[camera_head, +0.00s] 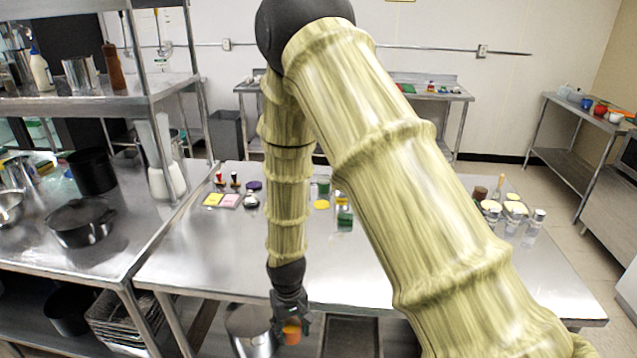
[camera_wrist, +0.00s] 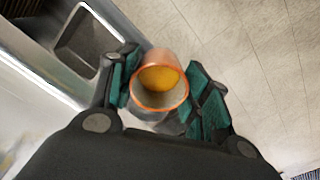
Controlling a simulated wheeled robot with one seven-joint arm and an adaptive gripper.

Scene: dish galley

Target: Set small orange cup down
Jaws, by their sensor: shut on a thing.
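The small orange cup (camera_head: 292,335) is held in my gripper (camera_head: 290,314), just in front of the near edge of the middle steel table (camera_head: 200,270) in the head view. In the wrist view, the cup (camera_wrist: 173,62) sits between the teal pads of my gripper (camera_wrist: 160,92). The fingers are shut on it from both sides. Its open rim faces the wrist camera, and its inside looks pale with a yellow-orange bottom. Pale floor shows beyond it.
Yellow and pink pads (camera_head: 229,201), stamps and jars stand at the back of the table. Several clear bottles (camera_head: 533,222) stand at its right. The table's front left is bare. A steel pot (camera_head: 247,345) sits low beside the cup. Shelving stands at the left.

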